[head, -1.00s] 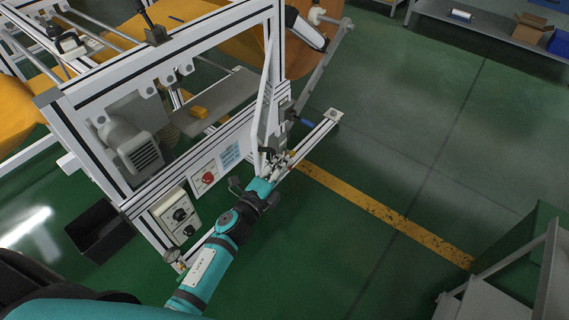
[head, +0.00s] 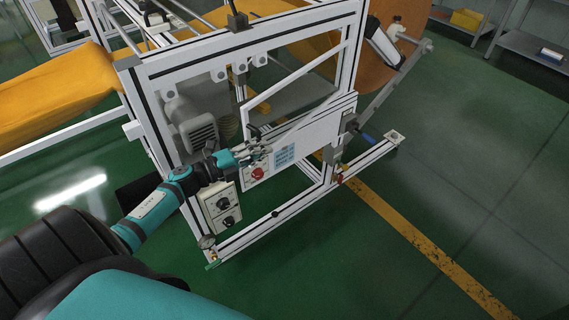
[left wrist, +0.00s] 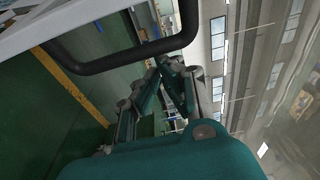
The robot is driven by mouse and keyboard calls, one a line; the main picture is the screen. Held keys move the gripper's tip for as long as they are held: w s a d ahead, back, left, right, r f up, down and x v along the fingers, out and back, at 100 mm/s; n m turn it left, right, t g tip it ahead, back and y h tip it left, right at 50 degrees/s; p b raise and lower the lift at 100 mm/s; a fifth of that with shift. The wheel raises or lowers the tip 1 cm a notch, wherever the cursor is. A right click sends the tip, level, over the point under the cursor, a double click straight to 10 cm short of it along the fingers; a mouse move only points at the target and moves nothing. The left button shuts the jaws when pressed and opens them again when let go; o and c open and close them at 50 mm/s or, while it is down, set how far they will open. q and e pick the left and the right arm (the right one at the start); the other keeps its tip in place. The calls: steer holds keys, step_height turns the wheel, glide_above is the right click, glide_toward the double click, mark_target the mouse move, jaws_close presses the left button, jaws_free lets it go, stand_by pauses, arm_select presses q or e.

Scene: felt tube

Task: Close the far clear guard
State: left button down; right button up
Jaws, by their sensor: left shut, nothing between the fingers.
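The clear guard (head: 292,75) is a see-through panel in a white frame on the near side of the machine in the head view. It slants across the right part of the opening, its right end by the right post. Its left end stands out from the machine frame, so it looks partly open. A black handle (head: 254,131) sits at its lower left corner; a black loop handle (left wrist: 125,62) also crosses the left wrist view. My left gripper (head: 266,151) is shut and empty beside the handle; contact is unclear. Its fingertips (left wrist: 170,64) meet close to the loop. My right gripper is out of view.
The white machine frame (head: 250,42) holds a grey motor (head: 196,128) and orange felt (head: 60,88). Green floor (head: 460,160) is clear at right. Shelves (head: 535,50) stand at the back right.

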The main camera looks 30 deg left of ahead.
arm_select(q)
steer(key=shift+a+r, duration=0.1)
steer(key=shift+a, duration=0.35)
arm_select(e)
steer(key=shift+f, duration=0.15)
arm_select(q)
steer(key=shift+s, duration=0.1)
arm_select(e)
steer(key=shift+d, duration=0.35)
